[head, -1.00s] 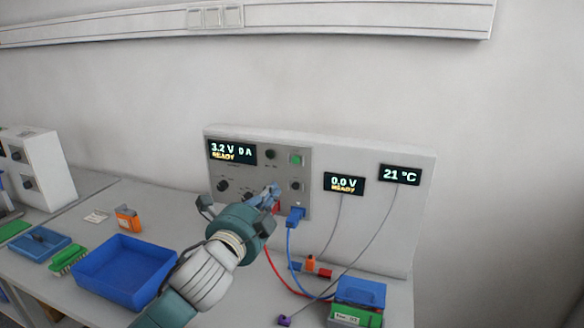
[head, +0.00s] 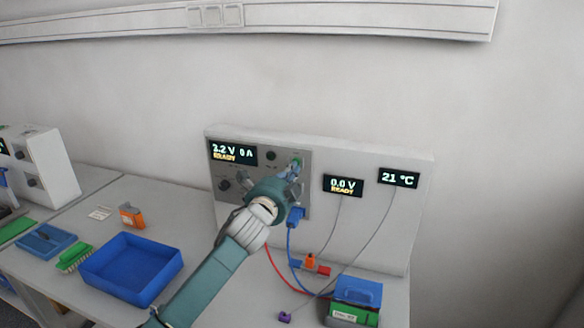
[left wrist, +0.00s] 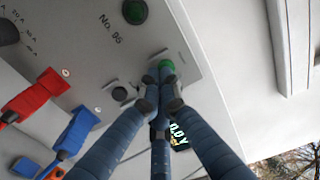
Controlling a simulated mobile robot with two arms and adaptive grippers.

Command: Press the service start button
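My right gripper is not in view.
Red (left wrist: 40,95) and blue (left wrist: 75,130) plugs stick out of the panel. A blue tray (head: 130,268) sits on the bench to the left.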

